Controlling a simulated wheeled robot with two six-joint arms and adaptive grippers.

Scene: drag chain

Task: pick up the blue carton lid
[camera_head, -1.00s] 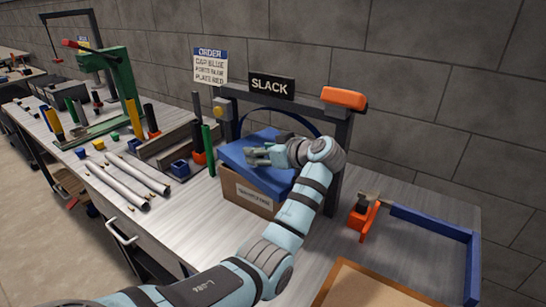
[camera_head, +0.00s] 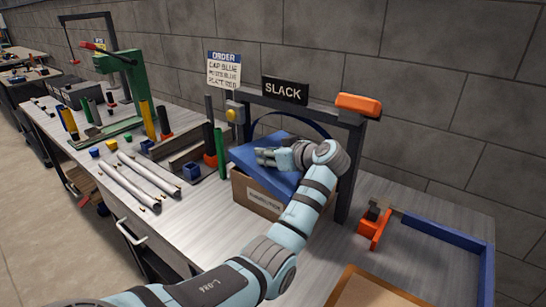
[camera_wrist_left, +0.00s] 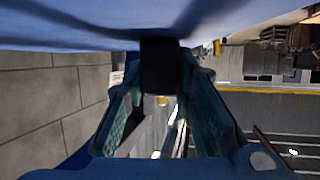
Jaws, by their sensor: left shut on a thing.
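The blue carton lid (camera_head: 246,156) sits tilted over the brown cardboard carton (camera_head: 256,198) on the bench. The carton's front label and part of its open rim show below the lid. My left gripper (camera_head: 270,157) is at the top of the lid, shut on it. In the left wrist view, the blue lid (camera_wrist_left: 75,25) fills the upper edge, and a dark block (camera_wrist_left: 160,65) is between the fingertips. Whether the lid still touches the carton is hidden. My right gripper is not in view.
A dark frame with a SLACK sign (camera_head: 285,90) stands behind the carton, its post close on the right. An orange clamp (camera_head: 374,228) and blue rail (camera_head: 450,235) lie further right. A green post (camera_head: 221,153) stands left of the carton; white tubes (camera_head: 150,178) lie beyond.

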